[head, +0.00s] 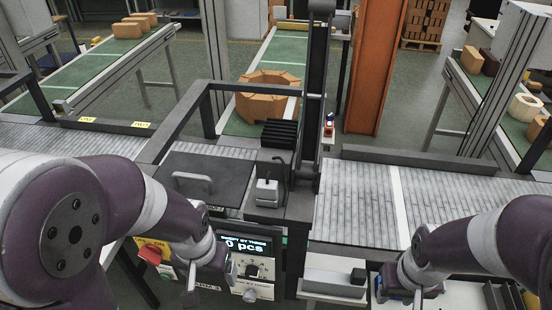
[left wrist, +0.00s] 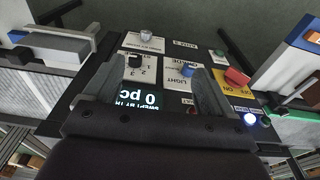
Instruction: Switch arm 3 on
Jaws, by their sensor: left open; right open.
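The control panel (head: 255,268) stands low in the middle of the head view, with a lit display (head: 245,245) reading pcs. A red switch (head: 152,247) sits on a yellow plate at its left side. In the left wrist view the panel appears upside down: the red switch (left wrist: 236,77), a black knob (left wrist: 135,61), a blue knob (left wrist: 187,70) and an ARM 3 label (left wrist: 185,44) show. My left gripper (left wrist: 155,68) is open and empty over the panel, the red switch outside its fingers. My right gripper (head: 385,292) is at the lower right; its fingers are hard to make out.
A blue-white lamp (left wrist: 250,118) glows near the yellow plate. A grey roller conveyor (head: 430,205) runs behind the panel, with a dark cover plate (head: 205,180) and frame above the panel. An orange column (head: 376,65) stands behind. Bricks (head: 268,95) lie on a green belt.

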